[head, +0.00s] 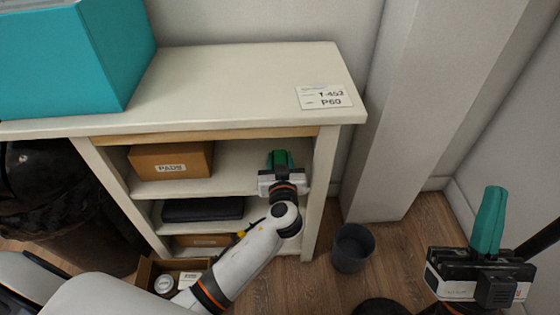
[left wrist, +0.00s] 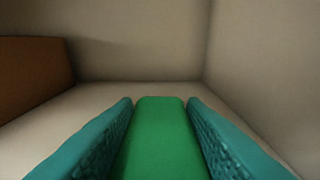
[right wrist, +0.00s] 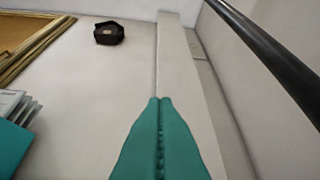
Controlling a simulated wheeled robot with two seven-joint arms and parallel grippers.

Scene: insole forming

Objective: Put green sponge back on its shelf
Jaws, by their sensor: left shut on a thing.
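The green sponge (head: 281,158) is in my left gripper (head: 280,160), inside the upper compartment of the white shelf unit (head: 225,161), to the right of a cardboard box. In the left wrist view the sponge (left wrist: 160,140) lies between the two teal fingers, with the compartment's back and side walls ahead. Whether it touches the shelf board is hard to tell. My right gripper (head: 490,215) is at the far right, away from the shelf. Its teal fingers are closed together with nothing between them in the right wrist view (right wrist: 160,135).
The cardboard box marked PADS (head: 171,161) stands left in the same compartment. A black case (head: 203,209) lies on the shelf below. A grey bin (head: 352,247) stands on the floor right of the unit, and a teal box (head: 70,60) sits on top at left.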

